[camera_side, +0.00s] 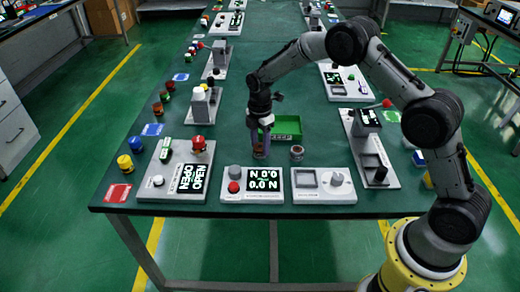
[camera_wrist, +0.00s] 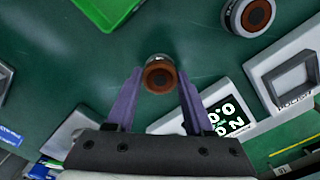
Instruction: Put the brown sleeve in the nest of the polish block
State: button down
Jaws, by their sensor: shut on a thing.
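My gripper (camera_side: 257,143) points down over the table and is shut on a brown sleeve (camera_side: 259,153). In the wrist view the sleeve (camera_wrist: 160,76) shows its round brown top with a dark hole, between the tips of my purple fingers (camera_wrist: 159,88). The polish block (camera_side: 322,196) is a light block to the right, with an empty square nest (camera_side: 305,178) and a grey knob. Its square frame also shows at the right of the wrist view (camera_wrist: 293,78). Whether the sleeve touches the table is hard to tell.
A second ringed round part (camera_side: 297,153) stands right of my gripper, behind the polish block. A green tray (camera_side: 284,130) lies behind. A display block (camera_side: 252,190) with a red button stands just in front. More blocks line both sides.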

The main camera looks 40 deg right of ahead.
jog(key=shift+r, duration=0.15)
jog(key=shift+r, duration=0.65)
jog(key=s+r, duration=0.6)
jog(key=r, duration=0.2)
jog(key=s+r, duration=0.3)
jog(key=s, duration=1)
jog(key=s+r, duration=0.2)
jog(key=s, duration=1.1)
send_over(306, 180)
notch_tip(306, 180, down, 9)
jog(key=shift+f, duration=1.6)
jog(key=shift+f, duration=0.15)
